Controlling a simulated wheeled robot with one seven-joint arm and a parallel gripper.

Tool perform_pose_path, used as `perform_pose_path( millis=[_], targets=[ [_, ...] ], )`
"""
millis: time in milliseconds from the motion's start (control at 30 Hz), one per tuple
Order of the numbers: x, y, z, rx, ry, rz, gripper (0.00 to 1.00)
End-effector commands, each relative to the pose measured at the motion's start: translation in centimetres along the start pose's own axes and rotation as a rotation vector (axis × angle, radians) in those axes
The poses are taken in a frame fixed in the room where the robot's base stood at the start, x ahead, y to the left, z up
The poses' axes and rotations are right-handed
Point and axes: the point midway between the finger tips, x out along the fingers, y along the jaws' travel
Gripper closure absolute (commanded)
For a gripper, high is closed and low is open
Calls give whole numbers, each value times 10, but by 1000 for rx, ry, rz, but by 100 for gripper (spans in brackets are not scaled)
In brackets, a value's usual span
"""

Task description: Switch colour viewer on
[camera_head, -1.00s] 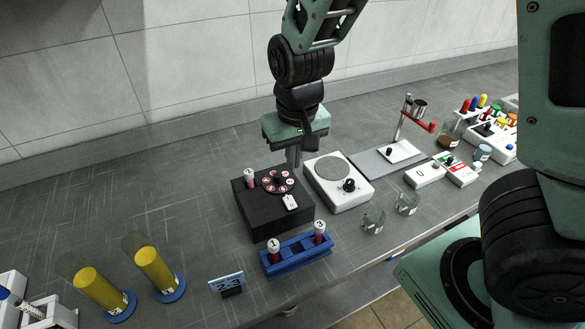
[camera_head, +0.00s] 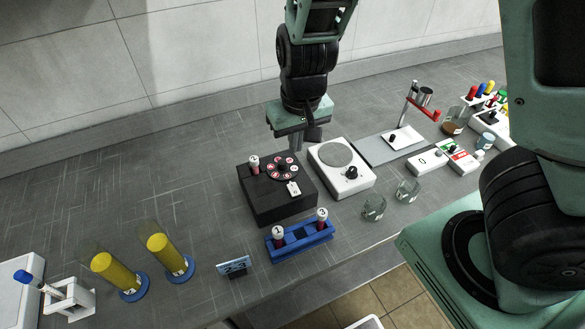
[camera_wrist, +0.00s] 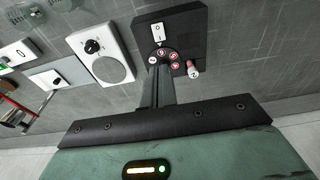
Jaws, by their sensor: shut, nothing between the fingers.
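The colour viewer appears to be the black box (camera_head: 275,205) in mid-table. A round disc (camera_head: 283,168) with several red-and-white marked spots lies on its top. A white rocker switch (camera_head: 293,188) sits near its front edge; in the wrist view this switch (camera_wrist: 157,33) shows O and I marks. A capped vial (camera_head: 254,166) stands at the top's back left corner. My gripper (camera_head: 297,150) is shut and empty, pointing down at the back of the box. In the wrist view its fingers (camera_wrist: 160,68) reach toward the disc, apart from the switch. Whether they touch the box is unclear.
A white stirrer-like unit (camera_head: 341,170) stands close right of the box. A blue rack (camera_head: 300,242) with two vials is in front, glass beakers (camera_head: 374,207) to its right. Yellow cylinders (camera_head: 117,275) stand left. The table's back left is clear.

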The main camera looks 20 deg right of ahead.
Motion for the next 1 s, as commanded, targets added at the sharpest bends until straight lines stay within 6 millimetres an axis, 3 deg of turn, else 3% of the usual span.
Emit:
perform_pose_path(
  millis=[367, 1000],
  targets=[
    [10, 0, 0, 1, -2, 0, 100],
    [126, 1, 1, 3, -3, 0, 100]
  ],
)
